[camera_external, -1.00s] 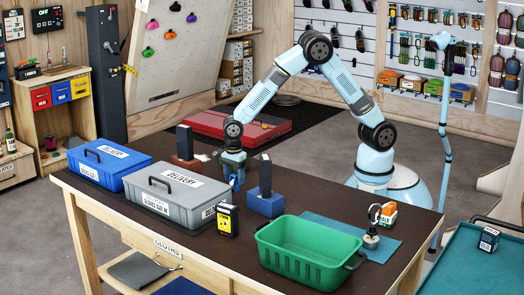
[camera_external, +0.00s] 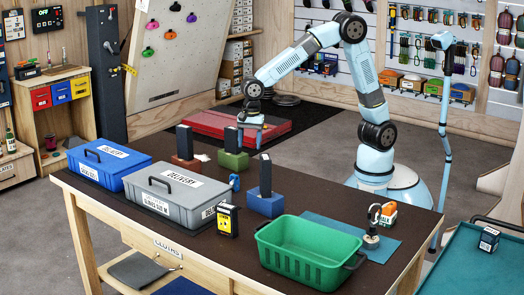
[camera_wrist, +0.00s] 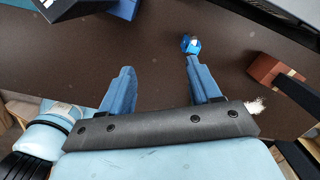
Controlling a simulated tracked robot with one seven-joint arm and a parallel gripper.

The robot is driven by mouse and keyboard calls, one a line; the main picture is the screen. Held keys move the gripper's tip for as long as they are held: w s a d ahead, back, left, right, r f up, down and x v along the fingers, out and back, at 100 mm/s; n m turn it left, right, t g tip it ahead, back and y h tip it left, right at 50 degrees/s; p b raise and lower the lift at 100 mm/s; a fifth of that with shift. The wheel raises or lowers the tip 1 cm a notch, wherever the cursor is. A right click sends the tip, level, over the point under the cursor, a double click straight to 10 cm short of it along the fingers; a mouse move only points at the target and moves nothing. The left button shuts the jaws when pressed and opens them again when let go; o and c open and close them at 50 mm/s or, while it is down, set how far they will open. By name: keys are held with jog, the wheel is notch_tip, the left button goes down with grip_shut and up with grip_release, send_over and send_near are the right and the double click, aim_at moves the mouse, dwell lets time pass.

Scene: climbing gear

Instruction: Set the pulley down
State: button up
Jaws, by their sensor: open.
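The pulley, a small blue piece (camera_external: 235,182), stands on the dark tabletop between the grey delivery box and the blue block with a black upright. It also shows in the wrist view (camera_wrist: 190,44), just beyond the tip of the right-hand finger and apart from it. My gripper (camera_external: 249,147) is open and empty, raised above the far part of the table, behind the pulley. In the wrist view my gripper (camera_wrist: 160,66) shows its two blue fingers spread, with bare tabletop between them.
Blocks with black uprights stand close by: red-brown (camera_external: 184,162), green (camera_external: 233,160) and blue (camera_external: 264,204). A grey delivery box (camera_external: 175,198) and a blue one (camera_external: 108,165) are at left. A green bin (camera_external: 308,256) and teal mat (camera_external: 385,249) are at right.

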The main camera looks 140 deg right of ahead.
jog(key=s+a+r+n+t, duration=0.1)
jog(key=s+a+r+n, duration=0.3)
jog(key=a+r+n, duration=0.4)
jog(key=s+a+r+n+t, duration=0.1)
jog(key=s+a+r+n, duration=0.4)
jog(key=a, duration=0.6)
jog(key=s+a+r+n+t, duration=0.1)
jog(key=s+a+n+t, duration=0.1)
jog(key=s+a+n, duration=1.1)
jog(key=shift+s+n+t, duration=0.3)
jog(key=shift+s+n, duration=1.35)
jog(key=shift+n, duration=0.65)
